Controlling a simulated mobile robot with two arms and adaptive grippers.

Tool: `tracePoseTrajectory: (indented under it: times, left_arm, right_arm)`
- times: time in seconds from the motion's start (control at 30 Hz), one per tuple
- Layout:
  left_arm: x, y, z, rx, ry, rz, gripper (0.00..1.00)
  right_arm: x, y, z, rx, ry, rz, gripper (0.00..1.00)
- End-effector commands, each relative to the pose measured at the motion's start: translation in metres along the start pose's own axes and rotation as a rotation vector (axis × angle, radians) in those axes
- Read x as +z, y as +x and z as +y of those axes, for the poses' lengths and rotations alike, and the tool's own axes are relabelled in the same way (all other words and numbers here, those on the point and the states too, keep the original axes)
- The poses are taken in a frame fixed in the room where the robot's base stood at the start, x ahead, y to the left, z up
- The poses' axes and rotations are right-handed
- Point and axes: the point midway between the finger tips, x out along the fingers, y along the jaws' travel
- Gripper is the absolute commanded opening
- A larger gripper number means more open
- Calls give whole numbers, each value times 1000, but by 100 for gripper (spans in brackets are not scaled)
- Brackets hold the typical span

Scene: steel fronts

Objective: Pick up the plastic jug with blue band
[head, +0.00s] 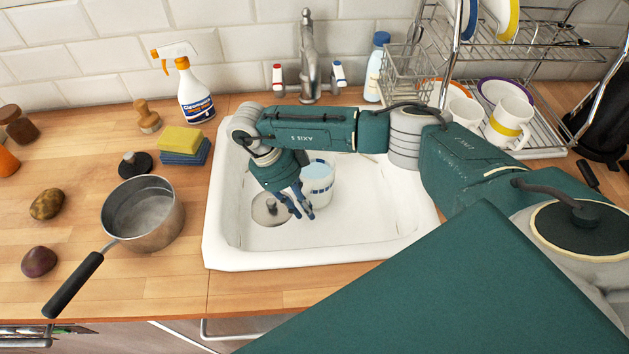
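A white plastic jug with a blue band (321,186) stands in the white sink (375,240). My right gripper (301,211) reaches down into the sink at the jug's left front side. Its two dark fingers are apart, with a gap between the tips, and they overlap part of the jug in the picture. I cannot tell whether a finger touches the jug. The jug's left side is partly hidden behind the gripper. My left gripper is not in view.
The tap (310,60) rises behind the sink. A saucepan (143,213), sponges (184,146) and a spray bottle (195,95) stand on the left. A dish rack (500,60) with mugs and plates is at back right. The counter before the sink is clear.

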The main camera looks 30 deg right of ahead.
Motion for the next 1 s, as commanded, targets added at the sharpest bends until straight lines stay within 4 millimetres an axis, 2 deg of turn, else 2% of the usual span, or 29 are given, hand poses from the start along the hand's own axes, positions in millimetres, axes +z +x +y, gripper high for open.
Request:
tracePoseTrajectory:
  times: [0.17,0.27,0.3,1.0]
  left_arm:
    - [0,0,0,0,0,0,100]
    - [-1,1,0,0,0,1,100]
    - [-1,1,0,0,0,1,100]
    - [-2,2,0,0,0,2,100]
  right_arm:
    - [0,0,0,-1,0,0,21]
    - [0,0,0,-1,0,0,1]
    - [0,0,0,-1,0,0,0]
    - [-2,-7,-2,-2,2,0,0]
